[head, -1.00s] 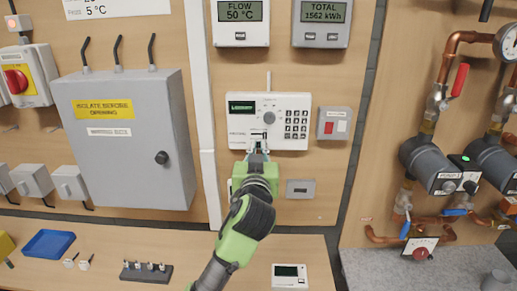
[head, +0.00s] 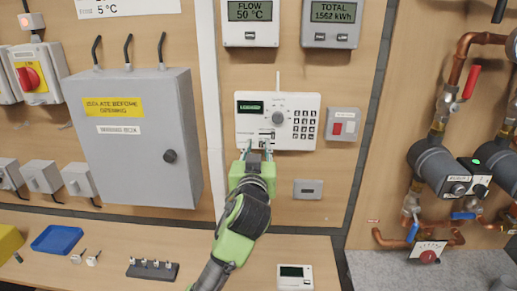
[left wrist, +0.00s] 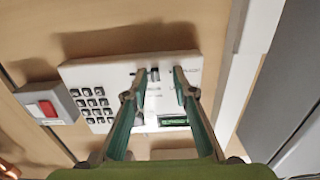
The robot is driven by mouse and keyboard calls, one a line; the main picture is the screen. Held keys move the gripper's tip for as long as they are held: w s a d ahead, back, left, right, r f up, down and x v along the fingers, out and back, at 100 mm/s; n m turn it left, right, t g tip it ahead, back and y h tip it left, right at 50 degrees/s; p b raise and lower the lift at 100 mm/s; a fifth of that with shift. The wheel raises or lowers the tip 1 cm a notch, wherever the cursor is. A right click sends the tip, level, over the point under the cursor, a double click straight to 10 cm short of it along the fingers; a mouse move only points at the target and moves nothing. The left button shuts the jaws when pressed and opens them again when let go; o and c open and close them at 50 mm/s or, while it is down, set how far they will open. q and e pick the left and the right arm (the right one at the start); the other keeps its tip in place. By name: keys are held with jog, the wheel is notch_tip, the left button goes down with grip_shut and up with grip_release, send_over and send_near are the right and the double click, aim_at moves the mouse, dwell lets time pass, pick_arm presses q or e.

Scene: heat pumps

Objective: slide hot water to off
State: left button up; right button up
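The white wall controller (head: 308,101) has a small green display, a round grey knob (head: 278,118) and a black keypad (head: 305,124). A small slider area (head: 266,134) with dark marks sits low on its face; its settings are too small to read. My left gripper (head: 257,150) is open and empty, with its fingertips at the controller's lower edge. In the left wrist view the controller (left wrist: 112,72) appears upside down. There the open fingers (left wrist: 160,72) frame the dark slider slots (left wrist: 153,74); contact cannot be told. My right gripper is not in view.
White trunking (head: 209,100) and a grey cabinet (head: 135,150) lie left. A bench (head: 120,245) runs below. Copper pipes and pumps (head: 438,165) are at the right.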

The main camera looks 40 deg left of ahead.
pick_arm(q)
jog(key=shift+d, duration=0.1)
jog(key=shift+s+d, duration=0.2)
jog(key=shift+s, duration=0.05)
jog(key=v, duration=0.6)
jog(key=shift+s, duration=0.4)
